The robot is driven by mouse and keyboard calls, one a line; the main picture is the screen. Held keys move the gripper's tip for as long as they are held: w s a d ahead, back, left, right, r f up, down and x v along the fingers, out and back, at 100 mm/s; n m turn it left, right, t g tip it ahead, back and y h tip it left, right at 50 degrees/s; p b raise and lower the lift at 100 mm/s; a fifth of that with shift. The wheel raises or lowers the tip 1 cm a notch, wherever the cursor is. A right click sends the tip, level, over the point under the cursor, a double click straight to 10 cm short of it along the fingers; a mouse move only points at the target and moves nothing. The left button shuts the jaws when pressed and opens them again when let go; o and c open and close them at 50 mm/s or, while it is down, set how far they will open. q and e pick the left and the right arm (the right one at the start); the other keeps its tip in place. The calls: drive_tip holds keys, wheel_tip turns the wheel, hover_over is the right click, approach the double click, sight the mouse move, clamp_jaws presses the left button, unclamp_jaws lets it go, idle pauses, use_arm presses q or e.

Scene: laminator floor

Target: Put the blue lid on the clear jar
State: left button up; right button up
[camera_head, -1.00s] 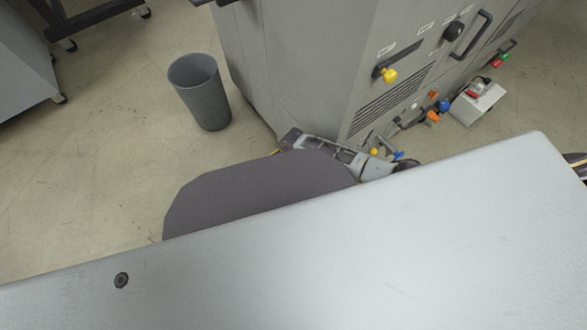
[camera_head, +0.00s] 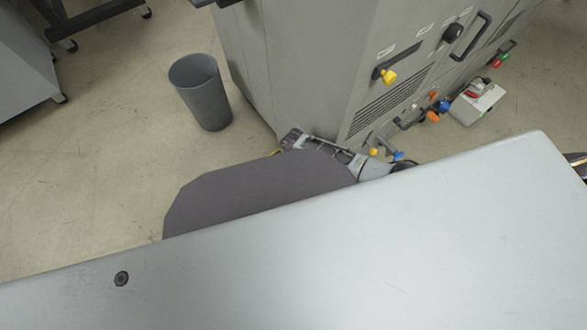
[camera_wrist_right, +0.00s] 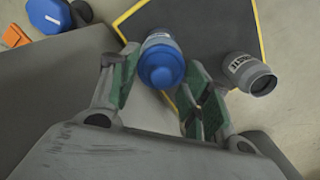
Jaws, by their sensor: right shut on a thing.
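In the right wrist view my right gripper (camera_wrist_right: 163,68) has its green-padded fingers on either side of a blue lid (camera_wrist_right: 162,72) and is shut on it. Just beyond the lid is a pale band with more blue; I cannot tell whether this is a jar under the lid, or whether they touch. A grey jar (camera_wrist_right: 250,74) with dark lettering on a label lies or stands to the right, apart from the fingers. I cannot make out the clear jar for certain. In the head view the right arm is partly hidden and its fingertips cannot be made out. My left gripper is not in view.
A dark mat with a yellow border (camera_wrist_right: 205,25) lies beyond the fingers. Blue and orange items (camera_wrist_right: 48,14) are at the upper left of the wrist view. In the head view a large grey machine (camera_head: 300,60) stands close behind my arm, with a bin (camera_head: 202,92) to its left.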

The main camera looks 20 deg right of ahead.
idle(0.3)
drive_tip(key=o, duration=0.9)
drive_tip(key=shift+o, duration=0.6)
drive_tip(key=o, duration=0.4)
